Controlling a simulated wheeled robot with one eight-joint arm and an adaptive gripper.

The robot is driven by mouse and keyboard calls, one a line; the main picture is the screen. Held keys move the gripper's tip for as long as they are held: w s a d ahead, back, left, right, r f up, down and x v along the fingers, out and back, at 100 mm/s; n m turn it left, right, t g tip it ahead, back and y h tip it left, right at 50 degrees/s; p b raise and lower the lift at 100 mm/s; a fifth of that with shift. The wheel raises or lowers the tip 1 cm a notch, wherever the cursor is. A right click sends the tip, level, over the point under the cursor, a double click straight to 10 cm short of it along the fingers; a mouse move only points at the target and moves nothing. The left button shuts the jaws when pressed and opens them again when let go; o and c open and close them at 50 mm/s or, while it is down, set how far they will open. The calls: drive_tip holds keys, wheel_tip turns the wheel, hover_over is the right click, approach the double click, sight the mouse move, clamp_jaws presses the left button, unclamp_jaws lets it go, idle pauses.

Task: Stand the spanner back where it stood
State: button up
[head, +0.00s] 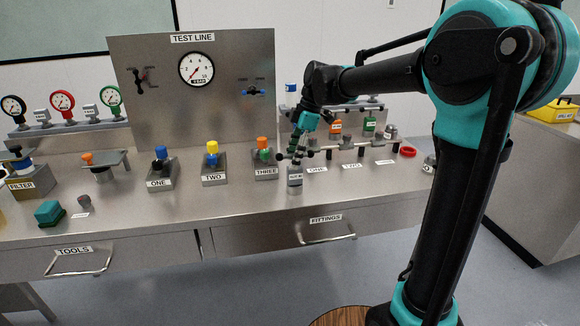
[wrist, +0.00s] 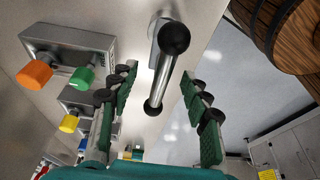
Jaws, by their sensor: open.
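The spanner, seen in the wrist view as a metal T-bar (wrist: 163,78) with black ball ends, lies between the two open fingers of my gripper (wrist: 157,82). A clear gap shows between the bar and each finger. Its thicker grey stem goes down towards the steel bench top. In the head view my gripper (head: 297,143) is over a small grey labelled block (head: 295,176) at the bench front, right of block THREE. The spanner is mostly hidden there by my gripper, so I cannot tell how deep it sits in the block.
Valve blocks ONE (head: 160,178), TWO (head: 214,175) and THREE (head: 265,170) stand to the left. A wooden barrel (wrist: 285,35) shows beside the bench in the wrist view.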

drive_tip(key=v, duration=0.8)
